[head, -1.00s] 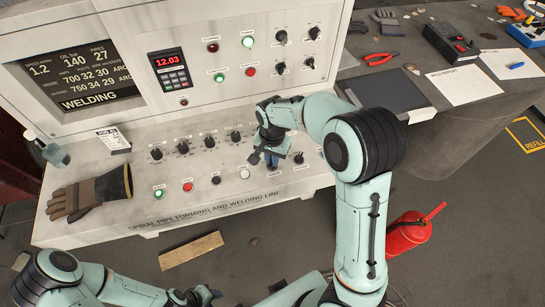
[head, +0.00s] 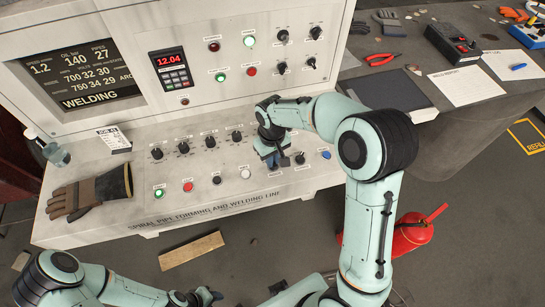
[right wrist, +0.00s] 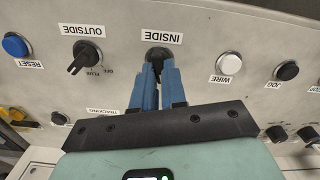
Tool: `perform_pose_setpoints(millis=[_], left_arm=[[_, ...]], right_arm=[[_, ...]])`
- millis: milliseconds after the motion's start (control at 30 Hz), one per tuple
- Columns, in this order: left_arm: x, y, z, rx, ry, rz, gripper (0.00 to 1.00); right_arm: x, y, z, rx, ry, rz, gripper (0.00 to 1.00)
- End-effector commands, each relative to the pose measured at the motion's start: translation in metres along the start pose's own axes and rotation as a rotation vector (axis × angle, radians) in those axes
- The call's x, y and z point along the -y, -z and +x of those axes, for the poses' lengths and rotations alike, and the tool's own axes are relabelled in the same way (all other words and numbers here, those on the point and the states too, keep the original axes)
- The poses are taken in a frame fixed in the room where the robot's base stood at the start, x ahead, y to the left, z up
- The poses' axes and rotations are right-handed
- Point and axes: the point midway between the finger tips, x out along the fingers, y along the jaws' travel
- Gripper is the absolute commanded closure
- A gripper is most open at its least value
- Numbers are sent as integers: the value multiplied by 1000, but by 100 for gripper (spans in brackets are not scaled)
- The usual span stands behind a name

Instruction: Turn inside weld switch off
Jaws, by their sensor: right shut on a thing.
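The inside weld switch is a black rotary knob (right wrist: 157,52) under the label INSIDE in the right wrist view. My right gripper (right wrist: 157,66) is shut on it, its two blue fingers on either side of the knob. In the head view my right gripper (head: 272,158) is down at the lower panel and largely hides this knob. The knob's pointer direction and position marks are covered. The outside switch (right wrist: 85,57) is a similar black knob beside it, clear of the fingers. My left gripper (head: 208,296) is low at the bottom edge, away from the panel; its fingers are unclear.
A white WIRE button (right wrist: 229,64) and a blue RESET button (right wrist: 15,45) flank the switches. Several black knobs (head: 183,147) line the lower panel. A work glove (head: 90,192) lies at its left end. The screen (head: 80,75) reads WELDING.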

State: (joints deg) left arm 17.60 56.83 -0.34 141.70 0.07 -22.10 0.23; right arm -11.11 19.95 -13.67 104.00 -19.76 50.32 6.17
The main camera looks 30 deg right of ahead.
Motion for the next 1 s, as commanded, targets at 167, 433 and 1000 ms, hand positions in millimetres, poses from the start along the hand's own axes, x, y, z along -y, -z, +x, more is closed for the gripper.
perform_pose_setpoints(millis=[167, 433, 1000], left_arm=[[0, 0, 0, 0, 0, 0, 57], [-1, 1, -1, -1, 0, 0, 57], [-1, 1, -2, -2, -1, 1, 57]], right_arm=[[0, 0, -1, -2, 0, -158, 100], [1, 0, -1, -2, -1, -358, 100], [1, 0, -1, -3, -2, -514, 100]])
